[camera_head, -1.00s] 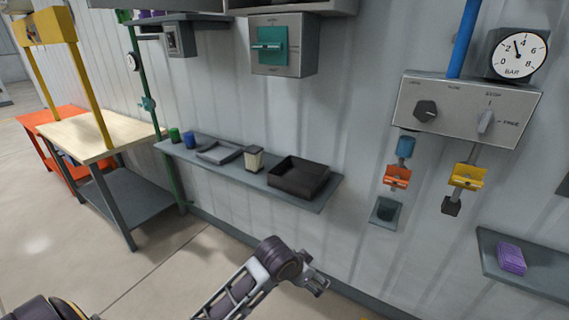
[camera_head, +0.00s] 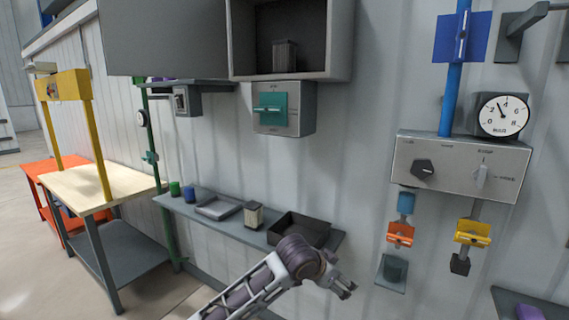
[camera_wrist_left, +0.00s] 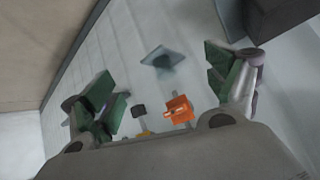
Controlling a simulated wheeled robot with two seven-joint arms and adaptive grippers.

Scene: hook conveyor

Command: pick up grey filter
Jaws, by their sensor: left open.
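A dark grey canister (camera_head: 284,55), which looks like the grey filter, stands upright inside an open wall cabinet (camera_head: 341,40) at the top of the head view. My left gripper (camera_head: 343,287) is open and empty, well below and to the right of the cabinet, in front of the wall near the lower shelf. In the left wrist view the open fingers (camera_wrist_left: 170,88) have nothing between them up close. The canister does not show in that view. My right gripper is not in view.
A teal-handled box (camera_head: 284,109) hangs under the cabinet. Orange (camera_head: 400,234) and yellow (camera_head: 472,233) valves sit right of my gripper. A wooden-topped table (camera_head: 80,184) stands left.

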